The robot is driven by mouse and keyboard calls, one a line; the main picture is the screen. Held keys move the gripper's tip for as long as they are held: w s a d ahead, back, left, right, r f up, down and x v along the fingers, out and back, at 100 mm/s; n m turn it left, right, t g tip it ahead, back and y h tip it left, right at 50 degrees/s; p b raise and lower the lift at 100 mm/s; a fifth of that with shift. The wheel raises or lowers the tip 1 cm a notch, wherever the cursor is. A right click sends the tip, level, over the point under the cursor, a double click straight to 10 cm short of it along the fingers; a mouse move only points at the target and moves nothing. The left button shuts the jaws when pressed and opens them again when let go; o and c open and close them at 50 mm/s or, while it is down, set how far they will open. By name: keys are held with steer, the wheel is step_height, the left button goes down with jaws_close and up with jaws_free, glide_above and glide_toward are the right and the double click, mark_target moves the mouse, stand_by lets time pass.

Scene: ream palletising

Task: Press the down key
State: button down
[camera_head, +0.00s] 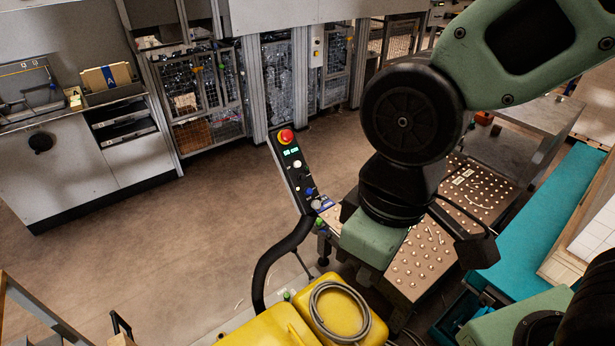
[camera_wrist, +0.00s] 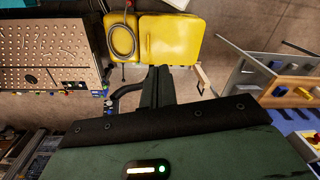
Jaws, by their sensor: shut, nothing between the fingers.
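A slim black control panel (camera_head: 293,170) stands upright on a post in the head view. It carries a red mushroom button (camera_head: 286,136), small green-lit displays (camera_head: 291,151), a pale button (camera_head: 297,164) and a blue button (camera_head: 309,191). I cannot read which key is the down key. My gripper's green body is right of the panel's lower end in the head view; its fingers are hidden there. In the wrist view my gripper (camera_wrist: 157,72) shows two black fingers together, shut and empty. Small coloured buttons show left of them; contact with a key cannot be seen.
A metal table with studs (camera_head: 430,255) lies beneath my arm. A yellow machine (camera_head: 265,329) with a coiled grey hose is at the bottom, and a thick black hose (camera_head: 262,270) rises to the panel. The floor (camera_head: 150,240) left of the panel is clear.

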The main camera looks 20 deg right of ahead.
steer(key=w+a+f+m+t+y+b, duration=0.2)
steer(key=w+f+m+b, duration=0.15)
steer(key=w, duration=0.35)
steer(key=w+a+f+m+t+y+b, duration=0.1)
steer(key=w+a+f+m+t+b, duration=0.15)
steer(key=w+f+m, duration=0.35)
steer(key=m+t+y+b, duration=0.2)
steer(key=m+t+b, duration=0.75)
steer(key=m, duration=0.85)
glide_toward(303, 178)
steer(key=s+a+r, duration=0.5)
steer(key=a+r, duration=0.1)
steer(key=a, duration=0.1)
steer(key=w+d+f+m+t+h+b, duration=0.1)
steer(key=w+d+m+t+h, duration=0.1)
steer(key=w+d+m+t, duration=0.2)
steer(key=d+m, duration=0.3)
steer(key=m, duration=0.1)
steer(key=shift+d+t+h+b, duration=0.3)
steer(key=shift+d+t+b, duration=0.05)
steer(key=shift+d+t, duration=0.05)
steer(key=w+f+b, duration=0.1)
steer(key=w+a+f+b, duration=0.1)
steer(key=w+f, duration=0.1)
steer(key=w+a+f+b, duration=0.1)
steer(key=w+f, duration=0.1)
steer(key=shift+b, duration=0.3)
steer(key=shift+w+a+f+b, duration=0.35)
steer(key=shift+w+f+b, duration=0.05)
steer(key=shift+w, duration=0.25)
